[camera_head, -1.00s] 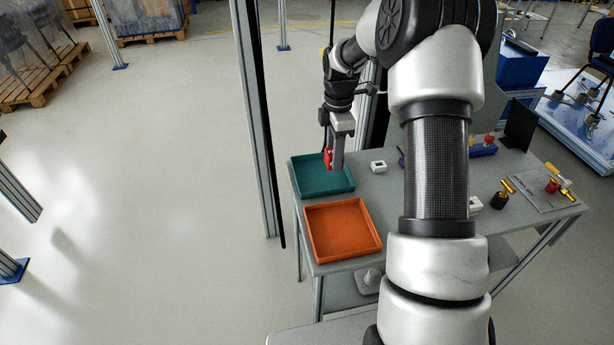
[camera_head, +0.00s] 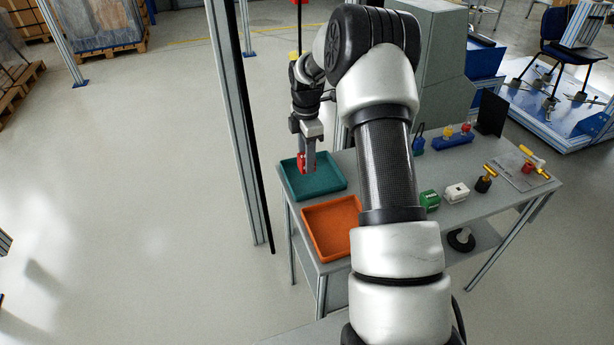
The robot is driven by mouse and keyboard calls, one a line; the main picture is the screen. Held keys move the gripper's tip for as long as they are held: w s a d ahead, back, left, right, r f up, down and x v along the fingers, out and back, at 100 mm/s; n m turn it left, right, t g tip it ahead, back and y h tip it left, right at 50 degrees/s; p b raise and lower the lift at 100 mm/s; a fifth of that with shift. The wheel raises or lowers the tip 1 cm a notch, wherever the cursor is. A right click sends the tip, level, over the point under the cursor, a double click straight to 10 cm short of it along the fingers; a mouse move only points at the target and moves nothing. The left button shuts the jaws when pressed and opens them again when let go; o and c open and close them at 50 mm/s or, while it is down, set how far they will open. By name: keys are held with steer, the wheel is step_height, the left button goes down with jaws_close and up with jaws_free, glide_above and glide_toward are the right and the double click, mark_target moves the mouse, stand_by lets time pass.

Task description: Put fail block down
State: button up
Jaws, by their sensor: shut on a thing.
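A red block (camera_head: 301,163), which I take to be the fail block, is between the fingers of my gripper (camera_head: 308,168). My gripper points down and is shut on it. The fingers and block show over the teal tray (camera_head: 331,187) at the table's back left corner. I cannot tell whether the block touches the tray floor. The fingers hide part of the block. An orange tray (camera_head: 324,230) lies in front of the teal one, its right side hidden by my arm.
On the table to the right are a green block (camera_head: 429,200), a white block (camera_head: 457,192), a black-and-yellow tool (camera_head: 485,180) and a blue rack (camera_head: 455,142). A metal post (camera_head: 236,120) stands left of the table. My arm hides the table's middle.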

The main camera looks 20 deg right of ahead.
steer(key=shift+f, duration=3.3)
steer(key=shift+f, duration=0.1)
steer(key=shift+f+b, duration=0.15)
steer(key=shift+b, duration=0.15)
steer(key=o, duration=1.1)
